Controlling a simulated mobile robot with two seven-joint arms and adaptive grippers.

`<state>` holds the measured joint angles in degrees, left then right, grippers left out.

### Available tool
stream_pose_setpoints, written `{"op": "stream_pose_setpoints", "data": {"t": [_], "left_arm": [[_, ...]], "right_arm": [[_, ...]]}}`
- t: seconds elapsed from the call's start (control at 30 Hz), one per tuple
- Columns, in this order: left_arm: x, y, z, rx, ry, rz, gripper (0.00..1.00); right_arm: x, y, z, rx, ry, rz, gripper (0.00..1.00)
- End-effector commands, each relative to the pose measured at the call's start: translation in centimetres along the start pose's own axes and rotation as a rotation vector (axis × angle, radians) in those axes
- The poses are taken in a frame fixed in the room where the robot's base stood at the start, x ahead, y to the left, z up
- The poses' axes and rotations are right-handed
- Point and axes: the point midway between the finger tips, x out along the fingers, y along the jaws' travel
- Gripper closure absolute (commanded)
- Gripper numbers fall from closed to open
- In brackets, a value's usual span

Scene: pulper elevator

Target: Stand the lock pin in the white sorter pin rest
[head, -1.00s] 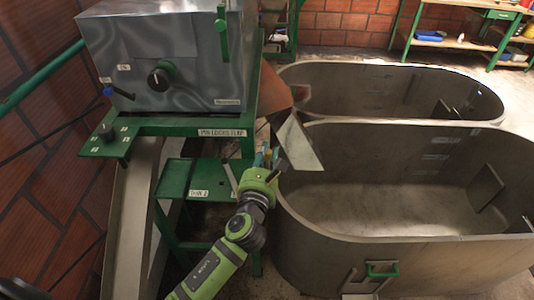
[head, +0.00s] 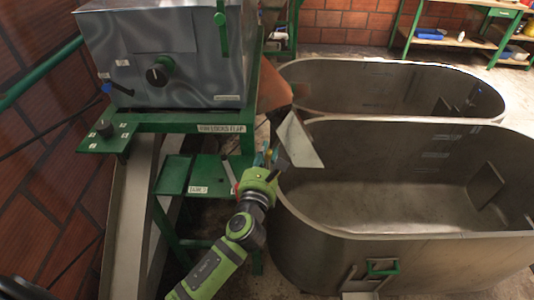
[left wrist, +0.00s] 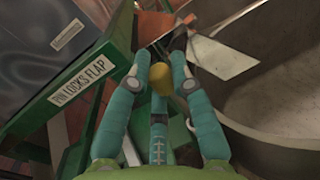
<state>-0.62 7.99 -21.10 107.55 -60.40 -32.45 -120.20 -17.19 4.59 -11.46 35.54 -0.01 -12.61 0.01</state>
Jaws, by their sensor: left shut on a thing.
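My left gripper (head: 266,158) is in the head view beside the green stand, near the rim of the front tub. In the left wrist view its teal fingers (left wrist: 160,62) are closed around a small yellow piece (left wrist: 160,80). This looks like the head of the lock pin; the rest of the pin is hidden by the fingers. A pale metal flap (head: 299,140) hangs just right of the gripper and also shows in the left wrist view (left wrist: 222,57). I cannot make out the white sorter pin rest. My right gripper is not in view.
A metal box (head: 165,60) stands on a green frame with a label (head: 222,129) about the pin locking the flap. Below is a green step (head: 208,175). Two large metal tubs (head: 400,215) fill the right. A grey chute (head: 130,215) runs down at the left.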

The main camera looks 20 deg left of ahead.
Motion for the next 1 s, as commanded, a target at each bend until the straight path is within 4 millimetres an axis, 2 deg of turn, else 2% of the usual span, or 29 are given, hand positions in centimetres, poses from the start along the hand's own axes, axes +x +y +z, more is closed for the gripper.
{"op": "stream_pose_setpoints", "data": {"t": [1.0], "left_arm": [[0.0,-0.2,-2.7,0.001,0.001,0.000,1.00]], "right_arm": [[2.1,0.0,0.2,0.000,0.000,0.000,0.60]]}}
